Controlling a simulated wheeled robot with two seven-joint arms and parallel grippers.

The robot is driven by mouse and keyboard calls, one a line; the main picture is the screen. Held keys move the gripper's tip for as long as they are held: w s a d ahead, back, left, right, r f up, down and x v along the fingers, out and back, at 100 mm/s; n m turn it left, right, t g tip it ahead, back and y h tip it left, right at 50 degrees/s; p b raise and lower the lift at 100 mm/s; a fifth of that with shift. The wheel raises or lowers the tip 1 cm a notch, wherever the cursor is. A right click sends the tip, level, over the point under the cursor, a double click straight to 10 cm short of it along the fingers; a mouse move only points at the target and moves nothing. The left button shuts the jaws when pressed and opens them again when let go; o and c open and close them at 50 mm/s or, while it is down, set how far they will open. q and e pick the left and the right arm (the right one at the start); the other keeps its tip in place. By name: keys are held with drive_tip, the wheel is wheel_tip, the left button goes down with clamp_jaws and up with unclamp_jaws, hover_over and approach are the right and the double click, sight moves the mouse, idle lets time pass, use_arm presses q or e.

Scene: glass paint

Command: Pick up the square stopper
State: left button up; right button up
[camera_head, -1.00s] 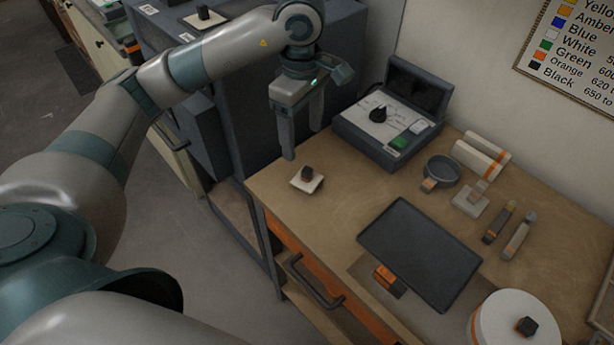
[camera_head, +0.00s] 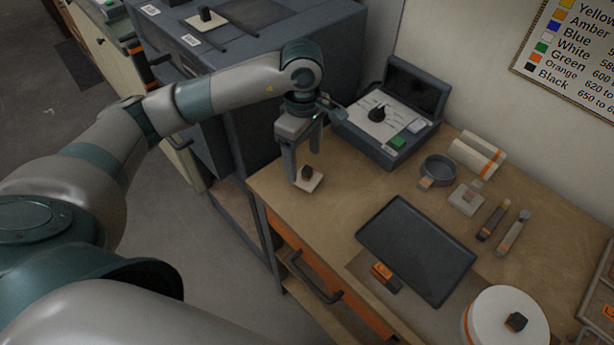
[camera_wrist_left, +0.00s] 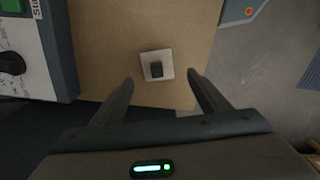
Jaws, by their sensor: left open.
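The square stopper (camera_head: 310,181) is a small pale square plate with a dark knob on top. It lies flat on the wooden table near its left corner. My left gripper (camera_head: 304,172) is open and points down over the stopper, with its fingers close around the knob in the head view. In the left wrist view the stopper (camera_wrist_left: 157,65) sits ahead of and between the two spread fingertips (camera_wrist_left: 165,80), with no contact visible. My right gripper does not show.
A grey device with a dial (camera_head: 386,125) stands behind, to the right of the gripper. A dark tray (camera_head: 416,248), a round grey dish (camera_head: 438,168) and a white round container (camera_head: 506,322) lie further right. A dark cabinet (camera_head: 235,75) stands left of the table.

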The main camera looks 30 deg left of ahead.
sight(307, 169)
use_arm(q)
drive_tip(key=shift+d+f+p, duration=0.2)
drive_tip(key=shift+f+p, duration=0.25)
drive_tip(key=shift+p, duration=0.15)
drive_tip(key=f+p, duration=0.1)
drive_tip(key=f, duration=0.1)
drive_tip(key=f+p, duration=0.1)
drive_tip(key=shift+w+d+f, duration=0.15)
drive_tip(key=shift+d+f, duration=0.05)
drive_tip(key=shift+f, duration=0.4)
drive_tip(key=c, duration=1.2)
